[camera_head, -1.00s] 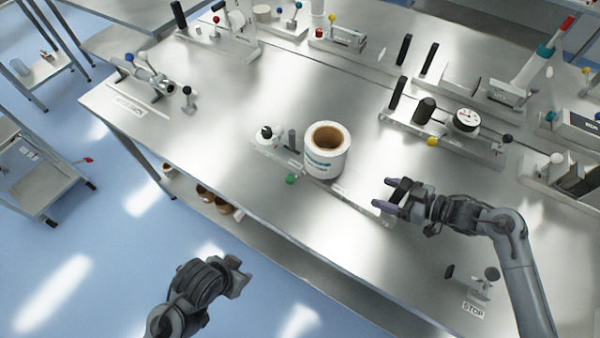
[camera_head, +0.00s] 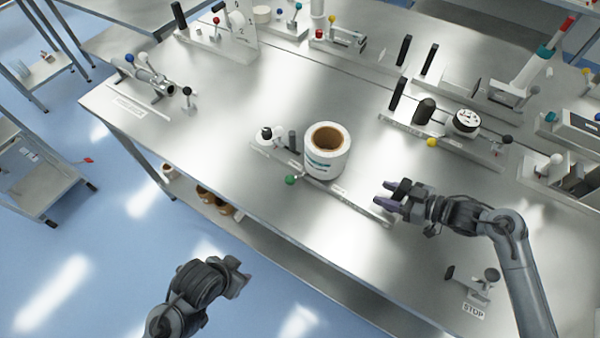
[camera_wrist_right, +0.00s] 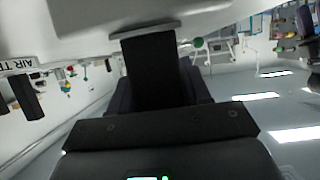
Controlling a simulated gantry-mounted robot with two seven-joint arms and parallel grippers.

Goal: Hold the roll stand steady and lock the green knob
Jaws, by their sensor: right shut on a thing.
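The roll stand (camera_head: 262,148) is a long, low metal base near the front edge of the bench. A white roll (camera_head: 325,165) with a brown core stands upright on it. The green knob (camera_head: 290,180) sticks out on the stand's front side, left of the roll. My right gripper (camera_head: 385,194) is at the stand's right end, shut on a black handle, which shows in the right wrist view (camera_wrist_right: 155,70) between the fingers. My left gripper (camera_head: 240,277) is off the bench's front edge, below and left of the green knob, apart from everything; its jaw opening is unclear.
A small black-topped fitting (camera_head: 266,134) and a dark post (camera_head: 293,140) stand left of the roll. A fixture with a dial (camera_head: 466,121) is behind right. A STOP-labelled fitting (camera_head: 488,280) is near my right forearm.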

